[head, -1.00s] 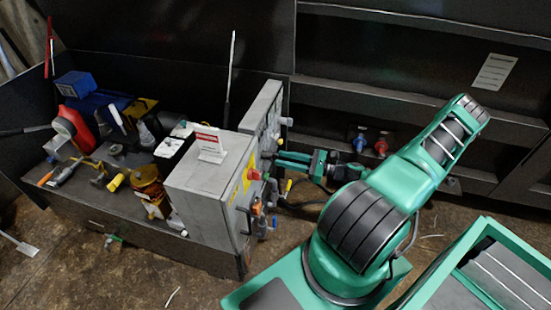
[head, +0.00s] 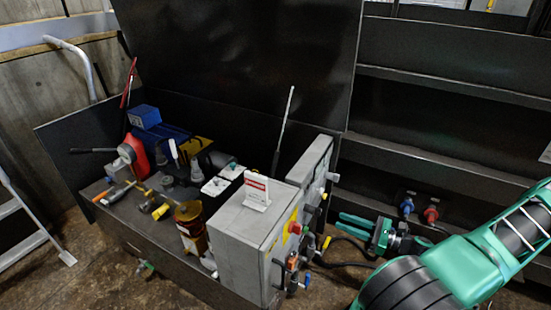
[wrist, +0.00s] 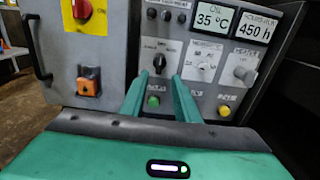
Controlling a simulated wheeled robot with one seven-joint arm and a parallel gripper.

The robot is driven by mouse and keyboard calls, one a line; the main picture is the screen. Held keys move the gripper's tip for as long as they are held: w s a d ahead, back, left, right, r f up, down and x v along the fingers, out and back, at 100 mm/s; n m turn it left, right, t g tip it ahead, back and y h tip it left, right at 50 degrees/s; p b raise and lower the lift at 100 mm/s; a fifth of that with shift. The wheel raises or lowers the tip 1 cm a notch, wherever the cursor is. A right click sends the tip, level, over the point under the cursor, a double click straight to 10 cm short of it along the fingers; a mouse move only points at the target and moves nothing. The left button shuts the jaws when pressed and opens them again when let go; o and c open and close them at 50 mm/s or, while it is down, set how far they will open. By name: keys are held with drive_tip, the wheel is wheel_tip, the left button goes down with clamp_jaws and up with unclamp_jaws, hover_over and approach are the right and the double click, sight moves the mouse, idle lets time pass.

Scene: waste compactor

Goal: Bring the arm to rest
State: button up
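My gripper (head: 341,224) has two green fingers with a gap between them and nothing in it. It also shows in the wrist view (wrist: 157,88), pointing at the control panel (wrist: 205,92). The grey control box (head: 240,235) stands to the left of the gripper in the head view. The fingertips look a little apart from its panel. Between the fingers in the wrist view I see a black selector knob (wrist: 159,63) and a green button (wrist: 154,101). My arm extends from the lower right, bent, and is partly cut off by the frame.
A red emergency button (wrist: 81,9) and an orange switch (wrist: 88,82) are left of the fingers. A dark bench (head: 190,272) with tools stands left. Red (head: 431,214) and blue (head: 407,207) connectors sit on the dark wall behind the gripper. A hanging cable runs below the gripper.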

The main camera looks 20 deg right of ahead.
drive_tip(key=shift+a, duration=0.15)
drive_tip(key=s+a+r+n+g+h, duration=0.3)
drive_tip(key=s+r+n, duration=0.3)
drive_tip(key=r, duration=0.4)
drive_tip(key=s+a+r+n+g+h, duration=0.3)
drive_tip(key=s+r+n+g, duration=0.3)
drive_tip(key=r, duration=0.4)
drive_tip(key=s+a+r+n+g+h, duration=0.3)
drive_tip(key=s+r+n+g+h, duration=0.1)
drive_tip(key=s+r+n, duration=0.4)
drive_tip(key=shift+s+r+n+g+h, duration=0.2)
drive_tip(key=shift+r+n+g+h, duration=0.3)
drive_tip(key=shift+r+n, duration=0.5)
drive_tip(key=shift+a, duration=0.1)
